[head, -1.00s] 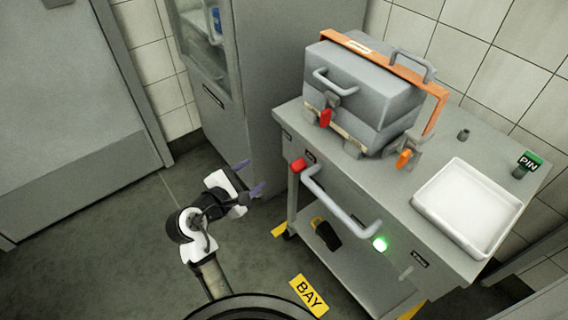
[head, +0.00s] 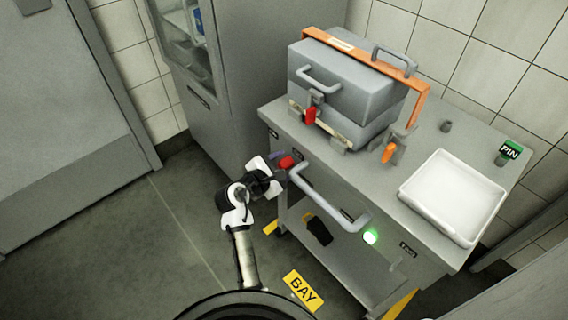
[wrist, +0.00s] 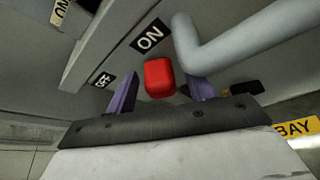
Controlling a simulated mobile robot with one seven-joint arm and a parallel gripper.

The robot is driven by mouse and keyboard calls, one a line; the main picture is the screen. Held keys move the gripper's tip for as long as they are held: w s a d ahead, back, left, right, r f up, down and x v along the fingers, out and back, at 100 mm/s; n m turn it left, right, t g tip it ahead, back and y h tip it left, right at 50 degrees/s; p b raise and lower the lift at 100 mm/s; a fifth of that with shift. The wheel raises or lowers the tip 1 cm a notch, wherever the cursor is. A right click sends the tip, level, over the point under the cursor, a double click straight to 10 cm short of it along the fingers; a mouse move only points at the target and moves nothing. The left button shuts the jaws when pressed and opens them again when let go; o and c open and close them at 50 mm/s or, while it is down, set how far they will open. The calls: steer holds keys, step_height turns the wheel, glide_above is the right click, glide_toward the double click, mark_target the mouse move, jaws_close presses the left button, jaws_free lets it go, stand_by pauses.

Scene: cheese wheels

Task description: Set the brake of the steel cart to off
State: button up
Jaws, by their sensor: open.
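The steel cart (head: 272,112) stands right of my arm, with a grey push handle (head: 330,196) on its near side. The red brake knob (head: 287,162) sits at the handle's left end. In the wrist view the red knob (wrist: 159,77) lies between my open fingers, near the ON label (wrist: 150,36); the OFF label (wrist: 103,80) is to its left. My gripper (head: 279,168) is open around or just short of the knob; contact cannot be told. The purple fingers also show in the wrist view (wrist: 160,92).
A grey case (head: 345,85) with an orange bar and a red latch sits on the cart, beside a white tray (head: 402,190). A green light (head: 370,236) glows on the cart front. A grey cabinet (head: 215,120) stands behind. Floor at left is clear.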

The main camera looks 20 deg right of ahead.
steer(key=shift+w+d, duration=0.1)
steer(key=shift+d, duration=0.05)
steer(key=shift+c, duration=0.2)
jaws_close()
steer(key=shift+w, duration=0.1)
